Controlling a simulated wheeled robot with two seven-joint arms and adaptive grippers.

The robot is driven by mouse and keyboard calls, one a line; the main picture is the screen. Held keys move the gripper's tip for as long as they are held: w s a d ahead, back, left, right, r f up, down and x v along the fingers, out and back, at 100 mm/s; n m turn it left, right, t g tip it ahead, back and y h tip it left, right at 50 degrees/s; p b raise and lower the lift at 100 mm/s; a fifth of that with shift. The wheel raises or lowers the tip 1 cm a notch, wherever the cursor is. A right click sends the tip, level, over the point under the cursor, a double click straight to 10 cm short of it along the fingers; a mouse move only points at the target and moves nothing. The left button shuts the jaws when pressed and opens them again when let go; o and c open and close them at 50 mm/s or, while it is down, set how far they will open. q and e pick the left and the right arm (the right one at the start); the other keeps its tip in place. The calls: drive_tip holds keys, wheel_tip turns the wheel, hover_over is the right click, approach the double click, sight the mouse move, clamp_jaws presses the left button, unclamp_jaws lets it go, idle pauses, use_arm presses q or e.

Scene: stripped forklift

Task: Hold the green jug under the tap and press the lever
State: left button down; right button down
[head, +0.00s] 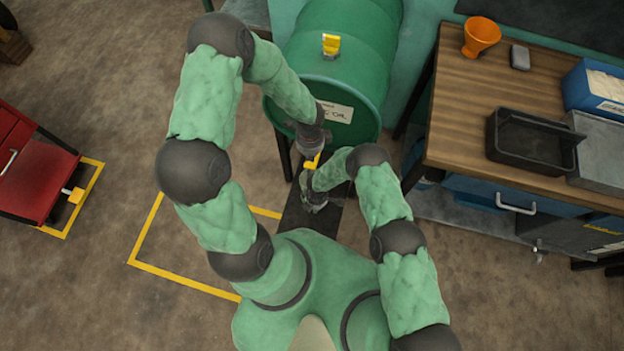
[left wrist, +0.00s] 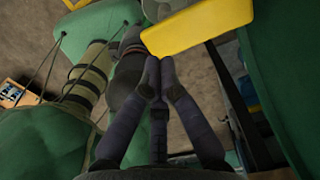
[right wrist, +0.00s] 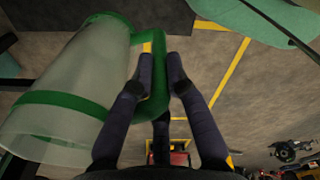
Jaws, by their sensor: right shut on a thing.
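The jug (right wrist: 75,90) shows in the right wrist view as a clear, cloudy body with green bands and a green handle (right wrist: 157,85). My right gripper (right wrist: 159,66) is shut on that handle; it also shows in the head view (head: 315,200), below the drum's front. In the head view the jug is mostly hidden by my arms. The yellow lever (left wrist: 200,25) is large in the left wrist view and shows as a small piece in the head view (head: 312,162). My left gripper (left wrist: 159,70) has its fingertips together at the lever's edge; I cannot tell if they touch. The tap's spout is hidden.
A green drum (head: 365,60) lies on its side with a yellow cap (head: 331,44) on top. At right a wooden bench (head: 455,140) holds an orange funnel (head: 481,36) and a black tray (head: 530,142). A red cabinet (head: 30,165) stands at left. Yellow-lined floor between is clear.

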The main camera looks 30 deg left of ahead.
sight(310, 164)
use_arm(q)
drive_tip(key=shift+f, duration=0.1)
drive_tip(key=shift+f, duration=2.55)
idle(2.1)
drive_tip(key=shift+r, duration=2.7)
drive_tip(key=shift+f, duration=0.1)
